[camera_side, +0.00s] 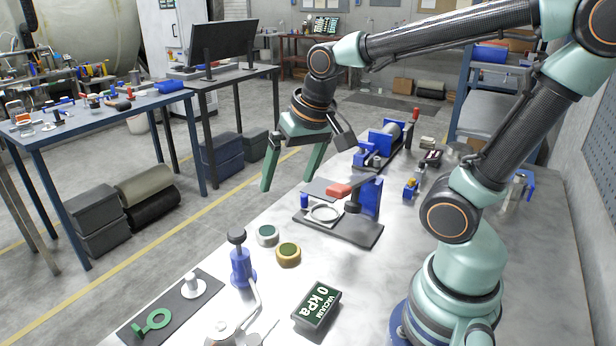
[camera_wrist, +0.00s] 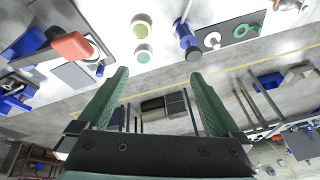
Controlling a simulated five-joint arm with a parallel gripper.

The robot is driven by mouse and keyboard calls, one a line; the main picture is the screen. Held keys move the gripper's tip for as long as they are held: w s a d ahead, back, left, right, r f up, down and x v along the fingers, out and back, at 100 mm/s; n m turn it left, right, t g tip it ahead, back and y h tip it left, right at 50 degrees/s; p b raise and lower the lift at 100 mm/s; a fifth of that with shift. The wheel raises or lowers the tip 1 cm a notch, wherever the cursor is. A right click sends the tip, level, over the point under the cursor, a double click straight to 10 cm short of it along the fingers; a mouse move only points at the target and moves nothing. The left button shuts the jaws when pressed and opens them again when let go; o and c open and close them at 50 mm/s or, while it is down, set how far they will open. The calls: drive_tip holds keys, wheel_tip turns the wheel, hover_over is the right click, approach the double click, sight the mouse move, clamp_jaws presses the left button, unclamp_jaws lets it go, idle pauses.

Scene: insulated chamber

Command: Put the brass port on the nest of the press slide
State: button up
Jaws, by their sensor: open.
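The brass port (camera_side: 288,260) is a short brass ring with a dark green top, standing upright on the bench. It also shows in the wrist view (camera_wrist: 141,20) at the top. The press (camera_side: 362,228) has a dark base, a blue post and a red handle. Its slide nest (camera_side: 311,219) is a pale ring on the base with nothing visible in it. In the wrist view the press is at the left, and its red handle (camera_wrist: 72,46) partly covers the nest. My gripper (camera_side: 287,184) is open and empty, raised above and behind the brass port, left of the press.
A silver port (camera_side: 267,240) with a green top stands next to the brass one. A blue valve with a black knob (camera_side: 240,262) stands to their left. A vacuum display (camera_side: 317,305) reads 0 kPa. A dark plate (camera_side: 165,320) holds a white piece and a green ring.

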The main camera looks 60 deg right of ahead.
drive_tip(key=w+d+f+m+g, duration=0.2)
drive_tip(key=w+f+m, duration=0.1)
drive_tip(key=f+m, duration=0.25)
drive_tip(key=m+g, duration=0.2)
drive_tip(key=m, duration=0.5)
hover_over(287, 251)
drive_tip(key=shift+n, duration=0.25)
wheel_tip(287, 251, down, 12)
drive_tip(key=shift+w+f, duration=0.1)
drive_tip(key=shift+w, duration=0.05)
drive_tip(key=shift+s+f, duration=0.15)
drive_tip(key=shift+f, duration=1.1)
drive_tip(key=shift+s+f, duration=0.1)
drive_tip(key=shift+f, duration=1.1)
clamp_jaws()
drive_tip(key=shift+r, duration=0.1)
